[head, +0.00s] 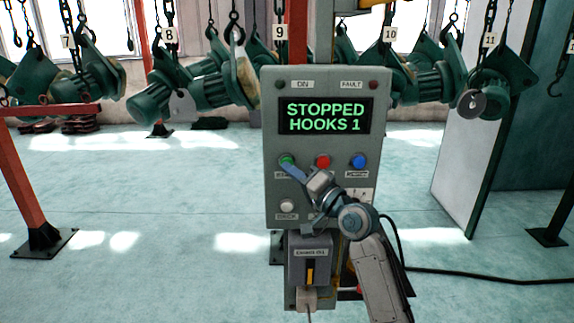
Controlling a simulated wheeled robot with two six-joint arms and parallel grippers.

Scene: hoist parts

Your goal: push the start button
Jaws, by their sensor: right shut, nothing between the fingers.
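The grey control panel (313,78) stands upright in the middle of the head view. Its display (325,117) reads "STOPPED HOOKS 1". The green button (287,160) is at the left of the button row, its label partly covered by my gripper. A red button (323,161) and a blue button (358,161) sit to its right. My right gripper (288,165) is shut and empty, its tip at the lower edge of the green button. I cannot tell whether it touches. My left gripper is not in view.
A white button (287,206) sits lower left on the panel. A smaller grey box (311,262) with a yellow switch hangs below. Green hoists (200,85) hang behind on chains. A red post (28,185) stands left, and a black cable (480,276) runs right.

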